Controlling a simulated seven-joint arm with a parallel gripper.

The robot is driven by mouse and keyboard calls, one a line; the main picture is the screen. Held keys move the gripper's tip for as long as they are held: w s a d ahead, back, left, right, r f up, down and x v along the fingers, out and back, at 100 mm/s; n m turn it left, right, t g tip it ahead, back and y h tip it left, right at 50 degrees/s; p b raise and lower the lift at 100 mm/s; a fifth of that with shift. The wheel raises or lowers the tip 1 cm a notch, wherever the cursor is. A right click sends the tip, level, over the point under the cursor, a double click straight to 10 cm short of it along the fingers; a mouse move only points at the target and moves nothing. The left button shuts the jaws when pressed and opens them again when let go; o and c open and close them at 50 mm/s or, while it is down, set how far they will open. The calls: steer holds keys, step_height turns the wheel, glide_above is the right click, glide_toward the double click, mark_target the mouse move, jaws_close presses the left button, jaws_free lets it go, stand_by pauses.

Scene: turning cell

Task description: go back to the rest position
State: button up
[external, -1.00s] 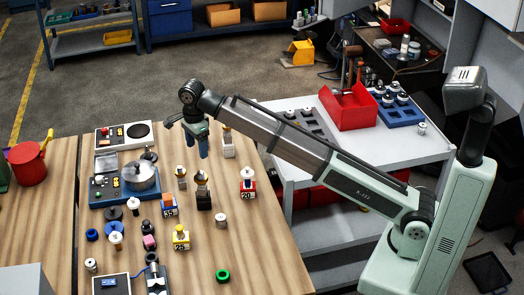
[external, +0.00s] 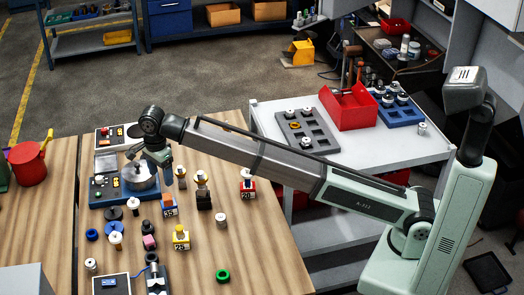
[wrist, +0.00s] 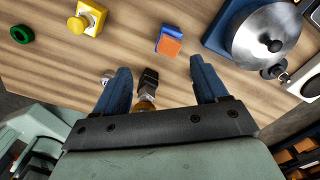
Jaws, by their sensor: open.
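My gripper (external: 162,176) is open and empty, pointing down above the wooden bench (external: 240,240). It hangs just right of the steel pot (external: 138,176) in the external view and covers part of that area. In the wrist view the two blue fingers of my gripper (wrist: 158,72) are spread wide. The same block (external: 204,200) stands on the bench right of my gripper in the external view.
Several numbered pieces stand close by, including a yellow one (external: 181,238) and a red one (external: 248,189). A green ring (external: 223,275) lies near the front. The bench's front right is mostly clear.

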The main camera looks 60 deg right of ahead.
steer(key=s+a+f+n, duration=0.1)
steer(key=s+a, duration=0.1)
steer(key=a, duration=0.5)
steer(key=s+a+f+n, duration=0.1)
steer(key=s+a, duration=0.1)
steer(key=a, duration=0.5)
steer(key=shift+s+f, duration=0.35)
stand_by(0.7)
